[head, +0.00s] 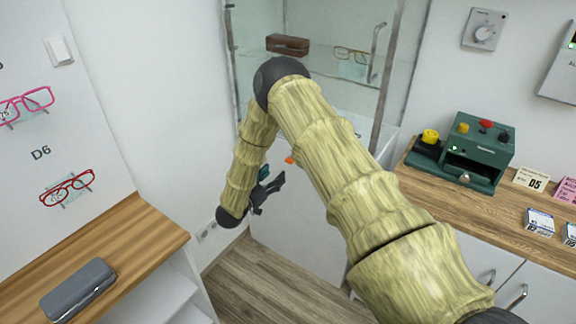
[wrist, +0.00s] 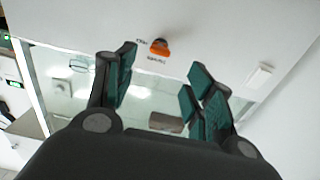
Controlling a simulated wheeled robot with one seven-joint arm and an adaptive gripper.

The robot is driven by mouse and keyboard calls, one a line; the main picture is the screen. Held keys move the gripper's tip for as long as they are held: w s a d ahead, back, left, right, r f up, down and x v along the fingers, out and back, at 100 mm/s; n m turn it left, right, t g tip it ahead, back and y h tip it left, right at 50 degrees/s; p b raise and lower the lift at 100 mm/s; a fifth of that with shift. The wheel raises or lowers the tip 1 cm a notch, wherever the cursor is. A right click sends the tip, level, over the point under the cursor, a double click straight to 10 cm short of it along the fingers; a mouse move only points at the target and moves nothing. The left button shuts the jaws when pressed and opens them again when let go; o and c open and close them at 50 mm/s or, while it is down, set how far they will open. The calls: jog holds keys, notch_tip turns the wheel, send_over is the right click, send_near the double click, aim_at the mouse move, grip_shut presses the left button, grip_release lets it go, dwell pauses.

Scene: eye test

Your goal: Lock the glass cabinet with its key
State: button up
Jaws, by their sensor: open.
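The glass cabinet (head: 340,88) stands at the back, with a vertical handle on its right and a white base (head: 300,228) below. A small orange key (head: 289,160) shows at the top of that base, right of my gripper (head: 266,190). In the wrist view the orange key (wrist: 160,48) sits at a dark round lock on the white panel, with small print beside it too small to read surely. My gripper (wrist: 160,88) is open and empty, its green-padded fingers spread on either side below the key, not touching it. My arm hides part of the cabinet's front.
A brown case (head: 287,44) and glasses (head: 351,54) are inside the cabinet. A wooden counter (head: 410,174) with a green machine (head: 470,148) stands right. A wooden shelf (head: 150,230) with a grey case (head: 78,290) is at left. Floor (head: 262,280) shows between.

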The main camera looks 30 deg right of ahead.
aim_at(287, 162)
jog(key=p+x, duration=0.1)
jog(key=x, duration=0.8)
jog(key=shift+w+d, duration=0.15)
jog(key=shift+d, duration=0.25)
jog(key=shift+c, duration=0.2)
jog(key=c, duration=1)
